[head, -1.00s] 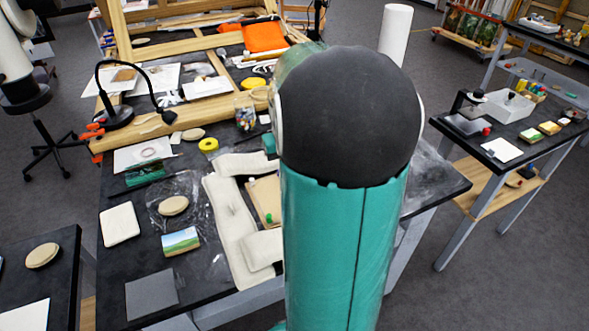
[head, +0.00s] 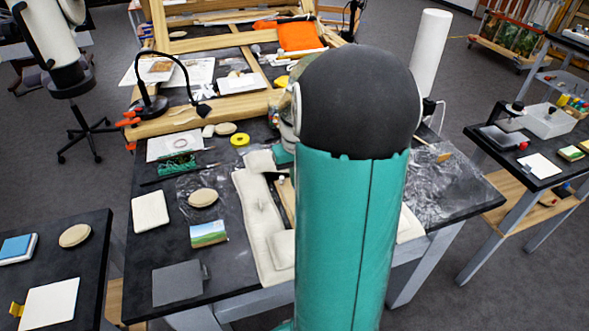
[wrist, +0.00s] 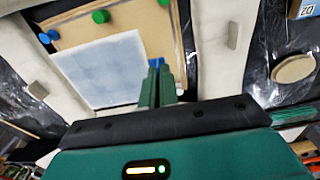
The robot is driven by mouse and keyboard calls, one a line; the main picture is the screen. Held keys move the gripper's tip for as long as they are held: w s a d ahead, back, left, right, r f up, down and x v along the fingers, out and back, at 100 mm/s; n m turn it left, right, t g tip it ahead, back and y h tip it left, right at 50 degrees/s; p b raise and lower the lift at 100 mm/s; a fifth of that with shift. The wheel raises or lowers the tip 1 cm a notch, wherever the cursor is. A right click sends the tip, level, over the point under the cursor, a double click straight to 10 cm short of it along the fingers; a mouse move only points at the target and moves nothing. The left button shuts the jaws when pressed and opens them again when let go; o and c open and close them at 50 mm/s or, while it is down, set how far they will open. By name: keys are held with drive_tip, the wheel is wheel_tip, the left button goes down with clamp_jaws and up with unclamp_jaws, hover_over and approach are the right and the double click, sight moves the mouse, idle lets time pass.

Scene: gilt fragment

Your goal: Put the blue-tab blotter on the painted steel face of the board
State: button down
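In the wrist view a pale blue-white square blotter (wrist: 103,68) lies over the tan face of the board (wrist: 72,28). I cannot tell whether it touches that face. A small blue tab (wrist: 155,62) shows at the blotter's right edge, between the tips of my gripper (wrist: 157,72). The two green fingers are close together on the tab. In the head view the board (head: 286,200) is mostly hidden behind my arm, and the blotter and gripper are hidden.
Green knobs (wrist: 100,16) and blue knobs (wrist: 38,90) sit on or by the board. Pale padded cushions (head: 257,215) flank it. A small landscape picture (head: 208,234), an oval stone-like piece (head: 203,197) and a grey plate (head: 178,283) lie to the left. A desk lamp (head: 150,104) stands behind.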

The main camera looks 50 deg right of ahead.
drive_tip(key=shift+f, duration=2)
drive_tip(key=shift+f, duration=0.45)
drive_tip(key=c, duration=1.6)
unclamp_jaws()
drive_tip(key=shift+w, duration=0.1)
